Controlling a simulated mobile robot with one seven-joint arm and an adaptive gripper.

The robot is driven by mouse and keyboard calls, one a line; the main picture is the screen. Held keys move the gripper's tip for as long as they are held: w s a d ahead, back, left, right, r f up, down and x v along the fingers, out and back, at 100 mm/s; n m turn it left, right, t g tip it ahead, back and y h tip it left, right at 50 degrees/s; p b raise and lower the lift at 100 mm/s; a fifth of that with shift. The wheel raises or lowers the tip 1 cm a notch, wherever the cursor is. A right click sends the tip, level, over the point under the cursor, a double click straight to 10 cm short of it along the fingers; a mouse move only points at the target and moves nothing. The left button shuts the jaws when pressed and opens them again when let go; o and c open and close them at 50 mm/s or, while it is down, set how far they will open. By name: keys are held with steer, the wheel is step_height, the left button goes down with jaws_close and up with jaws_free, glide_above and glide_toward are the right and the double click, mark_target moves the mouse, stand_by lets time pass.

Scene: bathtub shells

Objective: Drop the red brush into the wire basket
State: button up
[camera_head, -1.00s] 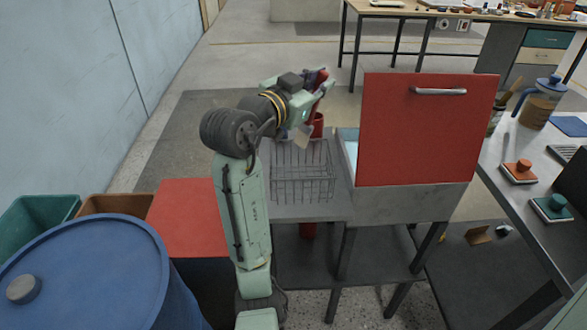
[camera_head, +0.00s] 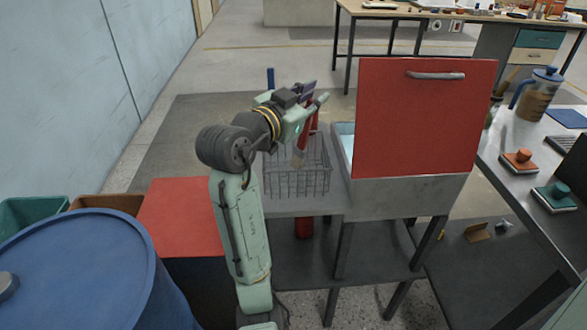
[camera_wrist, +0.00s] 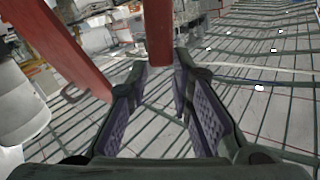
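The red brush (camera_head: 308,130) hangs steeply tilted, pale bristle end down, in front of the wire basket (camera_head: 312,185) in the head view. My gripper (camera_head: 315,95) is at the brush's upper end, above the basket. In the wrist view the fingers (camera_wrist: 161,62) stand apart, with the end of the red handle (camera_wrist: 160,32) between or just beyond their tips. The fingers look open; I see no clear contact with the handle. Whether the bristles touch the basket cannot be told. Basket wires (camera_wrist: 265,95) fill much of the wrist view.
A raised red panel (camera_head: 425,120) with a metal handle stands right of the basket, above a grey box. A blue drum (camera_head: 80,265) and red-topped box (camera_head: 180,215) are at left. A workbench (camera_head: 520,185) with a jug and blocks is at right.

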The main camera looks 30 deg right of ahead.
steer(key=o, duration=0.4)
steer(key=shift+c, duration=0.2)
steer(key=v, duration=1.2)
steer(key=shift+f, duration=0.2)
